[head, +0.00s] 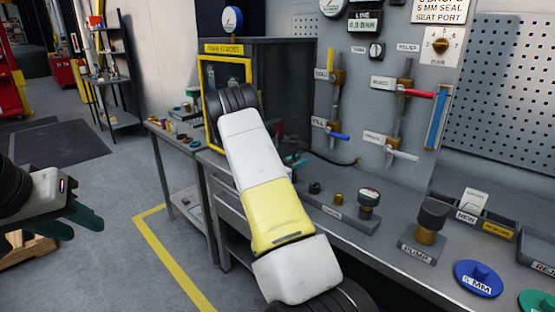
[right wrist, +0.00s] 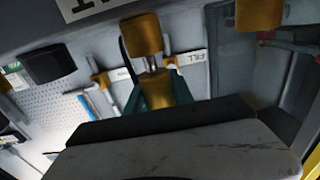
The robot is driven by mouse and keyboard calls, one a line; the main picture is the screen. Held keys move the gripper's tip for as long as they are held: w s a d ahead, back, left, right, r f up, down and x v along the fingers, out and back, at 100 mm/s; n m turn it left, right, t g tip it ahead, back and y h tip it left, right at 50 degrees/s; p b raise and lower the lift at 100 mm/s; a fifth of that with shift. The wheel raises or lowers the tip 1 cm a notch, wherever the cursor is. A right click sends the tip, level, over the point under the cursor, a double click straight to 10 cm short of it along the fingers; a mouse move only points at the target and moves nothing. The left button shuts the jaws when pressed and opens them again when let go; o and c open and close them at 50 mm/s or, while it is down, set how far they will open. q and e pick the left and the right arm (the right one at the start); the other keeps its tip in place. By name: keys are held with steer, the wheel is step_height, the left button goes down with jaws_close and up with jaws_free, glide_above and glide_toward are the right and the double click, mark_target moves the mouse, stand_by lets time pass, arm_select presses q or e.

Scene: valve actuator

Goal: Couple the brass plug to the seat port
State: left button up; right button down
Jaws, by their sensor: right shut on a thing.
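My right gripper (right wrist: 155,98) has teal fingers shut on a brass piece (right wrist: 181,92), apparently the brass plug. A steel stem shows beyond the fingers, with a brass cylinder (right wrist: 141,34) at its far end. I cannot tell whether this cylinder belongs to the held piece or is separate. In the head view, my right arm hides most of that gripper; only teal bits show (head: 296,160). A small brass fitting (head: 339,199) stands on a labelled plate on the bench; I cannot tell if it is the seat port. My left gripper (head: 78,222) is open and empty at the far left.
The bench (head: 395,262) carries a gauge fitting (head: 369,199), a pump fitting (head: 431,222), trays (head: 487,226) and a blue disc (head: 478,277). Valves and pipes line the back panel (head: 350,105). A yellow-framed cabinet (head: 275,75) stands behind my right arm. Floor at left is mostly free.

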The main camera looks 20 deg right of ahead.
steer(key=shift+f, duration=0.95)
steer(key=c, duration=1)
jaws_free()
steer(key=shift+a, duration=0.1)
steer(key=v, duration=0.7)
steer(key=shift+s+a, duration=0.15)
steer(key=shift+a, duration=0.1)
